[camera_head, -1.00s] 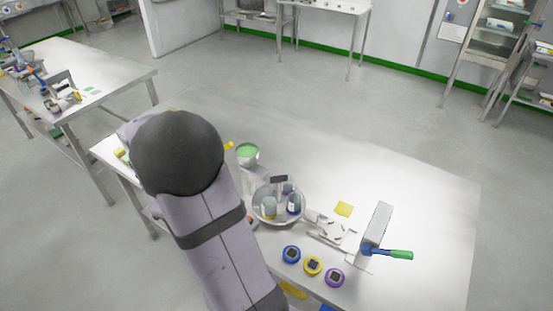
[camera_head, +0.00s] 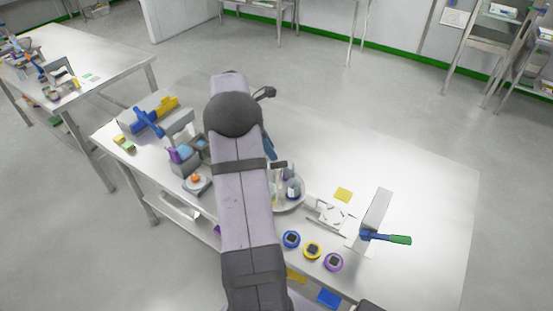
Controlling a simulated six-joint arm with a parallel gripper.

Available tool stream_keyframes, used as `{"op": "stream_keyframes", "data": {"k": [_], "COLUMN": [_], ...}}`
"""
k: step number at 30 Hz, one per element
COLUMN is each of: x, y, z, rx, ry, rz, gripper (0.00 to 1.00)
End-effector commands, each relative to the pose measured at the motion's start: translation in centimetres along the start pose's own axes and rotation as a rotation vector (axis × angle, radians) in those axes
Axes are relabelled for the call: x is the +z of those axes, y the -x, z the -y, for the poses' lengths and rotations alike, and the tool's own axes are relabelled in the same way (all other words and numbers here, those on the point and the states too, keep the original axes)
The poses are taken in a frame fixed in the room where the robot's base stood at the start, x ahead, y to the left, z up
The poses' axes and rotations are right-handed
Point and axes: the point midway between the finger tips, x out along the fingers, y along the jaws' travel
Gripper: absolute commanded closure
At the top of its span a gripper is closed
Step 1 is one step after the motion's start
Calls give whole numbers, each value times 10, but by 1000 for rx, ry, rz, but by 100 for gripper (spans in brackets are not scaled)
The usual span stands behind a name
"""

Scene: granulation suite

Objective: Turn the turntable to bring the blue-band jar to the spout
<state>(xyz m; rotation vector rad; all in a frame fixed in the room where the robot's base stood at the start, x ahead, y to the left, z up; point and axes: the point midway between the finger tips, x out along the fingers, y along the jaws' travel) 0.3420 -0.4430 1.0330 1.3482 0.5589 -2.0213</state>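The turntable (camera_head: 290,208) is a round pale metal tray on the bench, with its left side hidden behind my arm. A jar with a dark blue or purple band (camera_head: 293,190) stands upright on its right side. Another jar (camera_head: 277,192) shows partly beside my arm; its band is unclear. A small grey upright piece (camera_head: 280,165) stands at the far edge; I cannot tell whether it belongs to the spout. A blue piece (camera_head: 270,149) shows beside my arm, unclear what it is. My arm crosses the middle of the view and my gripper is hidden behind it.
Several devices fill the left end. The bench's far right is clear.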

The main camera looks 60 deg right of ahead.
Motion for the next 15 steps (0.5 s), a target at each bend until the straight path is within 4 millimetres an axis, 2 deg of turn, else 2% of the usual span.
{"op": "stream_keyframes", "data": {"k": [9,15], "x": [0,0], "y": [-39,-58], "z": [2,1], "rx": [-5,-3], "ry": [0,0], "rz": [-1,-2], "gripper": [69,69]}}
